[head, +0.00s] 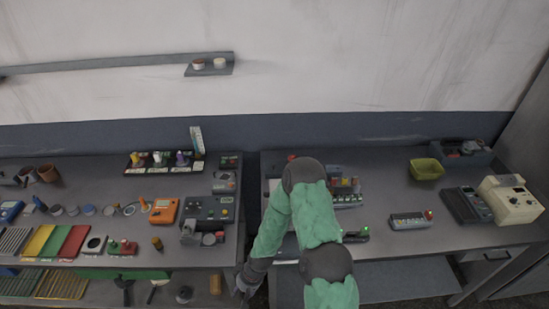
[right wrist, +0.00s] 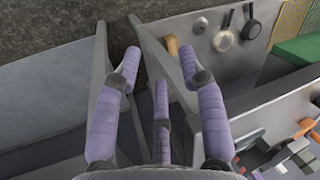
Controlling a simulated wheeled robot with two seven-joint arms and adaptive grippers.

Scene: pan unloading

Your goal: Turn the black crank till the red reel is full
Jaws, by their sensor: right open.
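I cannot make out a black crank or a red reel for certain in either view. A small red part (head: 291,158) shows beside my right arm on the right bench, and the arm hides much of what is around it. My right gripper (head: 243,283) is low at the gap between the two benches in the head view. In the right wrist view it (right wrist: 158,65) is open and empty, its purple fingers spread over the gap between bench edges. My left gripper is not in view.
The left bench (head: 100,192) holds many small parts, coloured strips and an orange device (head: 164,210). The right bench (head: 390,185) holds a yellow-green bin (head: 426,169), a button box (head: 411,220) and a cream device (head: 511,199). Two pans (right wrist: 223,40) lie near the gripper in the right wrist view.

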